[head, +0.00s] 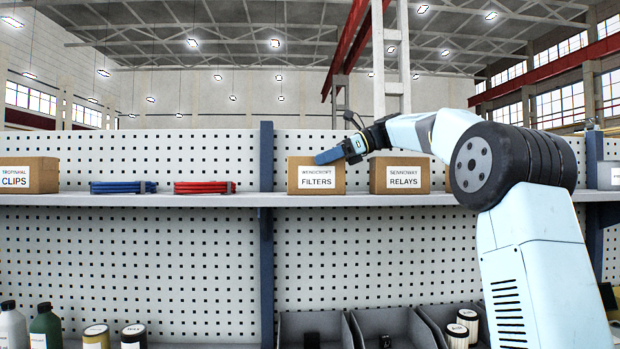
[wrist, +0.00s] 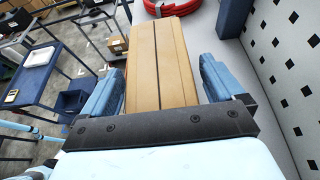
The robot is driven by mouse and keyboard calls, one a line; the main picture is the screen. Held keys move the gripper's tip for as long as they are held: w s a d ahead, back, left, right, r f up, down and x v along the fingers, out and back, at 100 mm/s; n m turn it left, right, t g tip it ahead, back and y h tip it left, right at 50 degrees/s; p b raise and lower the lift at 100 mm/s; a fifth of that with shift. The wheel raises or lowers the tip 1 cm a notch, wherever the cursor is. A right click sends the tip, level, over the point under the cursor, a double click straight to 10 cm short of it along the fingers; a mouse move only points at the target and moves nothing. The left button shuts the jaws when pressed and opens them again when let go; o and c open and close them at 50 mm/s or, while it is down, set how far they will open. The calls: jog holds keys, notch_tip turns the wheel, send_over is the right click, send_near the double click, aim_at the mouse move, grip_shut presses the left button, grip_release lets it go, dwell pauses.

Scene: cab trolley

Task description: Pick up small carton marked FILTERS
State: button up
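The small brown carton marked FILTERS (head: 317,178) stands upright on the shelf, left of the RELAYS carton. My gripper (head: 326,157) reaches in from the right at the carton's upper part. One blue finger shows across the front of the carton, above its label; the other finger is hidden in the head view. In the wrist view the carton's taped top (wrist: 163,60) lies between the two blue fingers of my gripper (wrist: 160,85). The fingers are spread, one on each side, with narrow gaps seeming to show beside the carton.
The RELAYS carton (head: 400,176) stands close on the right, under my wrist. Red flat items (head: 204,187) and blue ones (head: 123,187) lie left of the upright post (head: 266,155). The shelf (head: 150,199) has a perforated back panel. Grey bins (head: 315,325) and bottles stand below.

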jog(key=c, duration=1.1)
